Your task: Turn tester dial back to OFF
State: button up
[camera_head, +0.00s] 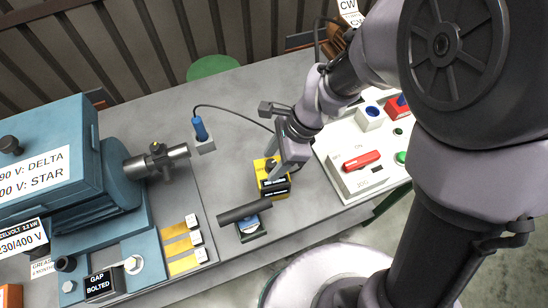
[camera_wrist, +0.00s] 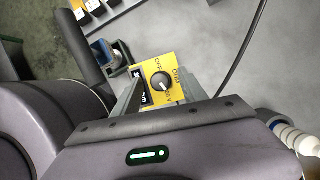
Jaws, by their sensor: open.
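The yellow tester (camera_head: 263,167) sits on the grey bench near the middle in the head view, partly hidden by my gripper (camera_head: 284,166). In the wrist view the tester (camera_wrist: 146,72) shows a round black dial (camera_wrist: 160,80) with a white pointer line. OFF is printed at the dial's upper side, with OHM and 500 around its right side. The pointer appears to face the 500 side, away from OFF. My gripper is open and close over the tester, its fingers either side of the dial; contact cannot be told.
A white control panel (camera_head: 358,172) is close on the right, the blue motor (camera_head: 60,150) at left.

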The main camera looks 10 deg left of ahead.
jog(key=shift+c, duration=0.4)
grip_shut()
jog(key=n+g+p, duration=0.1)
jog(key=n+p, duration=0.1)
jog(key=n, duration=0.1)
jog(key=shift+w+r+h, duration=0.1)
jog(key=shift+r+h, duration=0.05)
jog(key=shift+h, duration=0.15)
jog(key=n+g+h+p, duration=0.1)
jog(key=n+p, duration=0.2)
jog(key=n, duration=0.1)
jog(key=shift+w+a+n, duration=0.1)
jog(key=shift+n, duration=0.3)
jog(key=n+h+p, duration=0.1)
jog(key=n, duration=0.1)
jog(key=n+g+h+p, duration=0.1)
jog(key=n+p, duration=0.1)
jog(key=n, duration=0.1)
jog(key=shift+a+n, duration=0.15)
jog(key=shift+n, duration=0.15)
jog(key=shift+n+h, duration=0.3)
